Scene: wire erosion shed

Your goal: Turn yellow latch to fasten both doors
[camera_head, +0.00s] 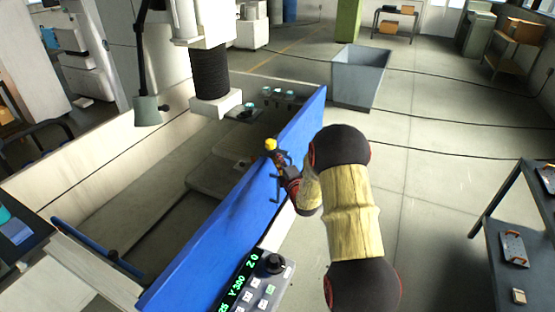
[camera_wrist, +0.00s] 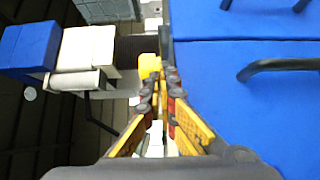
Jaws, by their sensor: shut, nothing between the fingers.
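The yellow latch (camera_head: 270,144) is at the top edge of the blue doors in the head view. It also shows in the wrist view (camera_wrist: 149,65), just beyond my fingertips. My gripper (camera_head: 279,163) is beside the doors' top edge, and its fingers (camera_wrist: 164,82) are shut and empty. The tips are right by the latch; I cannot tell whether they touch it. The two blue doors (camera_wrist: 240,90) fill the right of the wrist view, meeting at a straight seam, with black handles (camera_wrist: 285,66). In the head view the doors (camera_head: 215,225) look lined up. My gripper partly hides the latch area.
The machine's pale tank lies left of the doors, with a black column (camera_head: 209,75) above it. A control panel (camera_head: 258,282) with green digits is at the front. A grey bin (camera_head: 360,78) stands behind, and a dark bench (camera_head: 500,235) at right.

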